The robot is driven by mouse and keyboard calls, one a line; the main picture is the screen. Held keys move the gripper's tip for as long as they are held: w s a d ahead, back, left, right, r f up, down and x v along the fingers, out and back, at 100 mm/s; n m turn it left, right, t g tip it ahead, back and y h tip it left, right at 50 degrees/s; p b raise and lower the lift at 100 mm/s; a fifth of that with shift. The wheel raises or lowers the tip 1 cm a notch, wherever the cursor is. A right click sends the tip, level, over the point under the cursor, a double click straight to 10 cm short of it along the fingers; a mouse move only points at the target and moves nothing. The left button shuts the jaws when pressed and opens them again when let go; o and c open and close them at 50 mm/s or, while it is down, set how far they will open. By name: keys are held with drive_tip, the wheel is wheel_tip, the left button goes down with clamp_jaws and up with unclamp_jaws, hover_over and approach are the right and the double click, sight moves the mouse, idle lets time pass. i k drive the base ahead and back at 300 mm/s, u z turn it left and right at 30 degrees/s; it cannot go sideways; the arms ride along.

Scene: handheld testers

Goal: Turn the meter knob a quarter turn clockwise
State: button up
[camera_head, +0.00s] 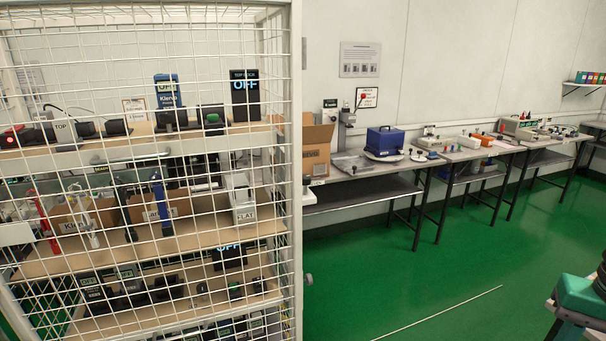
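No meter with a knob can be singled out at this distance. Several dark handheld devices stand behind wire mesh in a caged rack (297,150) at left. My gripper is not in view.
Grey-topped benches (345,183) line the back wall, with an open cardboard box (317,146) at the left end. The green floor (400,285) is open, with one white line. A teal object (582,296) is cut off at lower right.

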sight(306, 178)
drive_tip(key=u, duration=0.05)
drive_tip(key=i, duration=1)
drive_tip(key=z, duration=0.05)
